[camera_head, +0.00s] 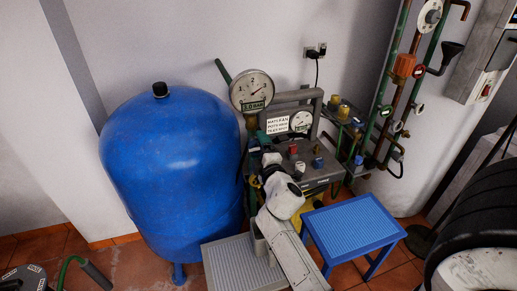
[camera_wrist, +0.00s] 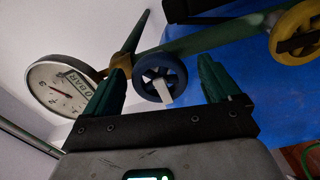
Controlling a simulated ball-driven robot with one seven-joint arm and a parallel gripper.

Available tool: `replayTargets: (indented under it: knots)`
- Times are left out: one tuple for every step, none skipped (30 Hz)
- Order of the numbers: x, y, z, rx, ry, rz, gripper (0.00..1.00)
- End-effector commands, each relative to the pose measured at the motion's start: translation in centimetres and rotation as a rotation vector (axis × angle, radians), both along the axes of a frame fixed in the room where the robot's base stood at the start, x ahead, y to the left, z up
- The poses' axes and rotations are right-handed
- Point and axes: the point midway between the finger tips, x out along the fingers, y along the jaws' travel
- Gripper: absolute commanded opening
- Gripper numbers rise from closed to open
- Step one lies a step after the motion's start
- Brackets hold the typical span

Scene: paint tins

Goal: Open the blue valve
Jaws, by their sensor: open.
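The blue valve (camera_wrist: 160,76) is a small round handwheel on a green pipe, seen in the wrist view between my fingers. A pale flat piece shows at its lower edge. My gripper (camera_wrist: 164,66) is open, with one green finger on each side of the wheel and gaps between them and the rim. In the head view my gripper (camera_head: 268,165) is at the pipe between the blue tank and the grey panel. There the valve is hidden by my gripper and cannot be made out.
A pressure gauge (camera_wrist: 60,85) is left of the valve; a yellow handwheel (camera_wrist: 298,35) is to the right. The large blue tank (camera_head: 172,165) stands left of my arm. The grey panel with knobs (camera_head: 300,150) and a blue step stool (camera_head: 353,225) are to the right.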

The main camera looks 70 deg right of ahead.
Motion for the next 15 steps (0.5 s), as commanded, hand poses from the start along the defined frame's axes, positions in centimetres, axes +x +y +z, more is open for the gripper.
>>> replayTargets:
  knots:
    - [-0.5,0.6,-0.3,-0.001,0.002,0.002,0.9]
    - [-0.8,1.0,-0.3,-0.001,0.002,0.002,0.9]
    - [-1.2,1.5,-0.3,-0.001,0.002,0.003,0.9]
    - [-1.6,2.0,-0.4,0.0,0.003,0.002,0.9]
    - [-2.0,2.4,-0.4,-0.001,0.002,0.002,0.9]
    - [-2.5,3.0,-0.4,0.0,0.001,0.003,0.9]
    - [-2.8,3.4,-0.4,0.0,0.001,0.003,0.9]
    - [-3.2,3.9,-0.4,-0.001,0.002,0.003,0.9]
    - [-3.7,4.4,-0.4,-0.001,0.003,0.002,0.9]
    - [-4.0,4.8,-0.4,-0.002,0.003,0.003,0.9]
    - [-4.3,5.1,-0.4,-0.001,0.002,0.003,0.9]
    - [-4.7,5.6,-0.3,0.0,0.001,0.002,0.9]
    - [-5.0,5.9,-0.3,0.0,0.001,0.002,0.9]
    - [-5.2,6.2,-0.3,0.0,0.001,0.001,0.9]
    - [-5.5,6.5,-0.3,0.0,0.001,0.002,0.9]
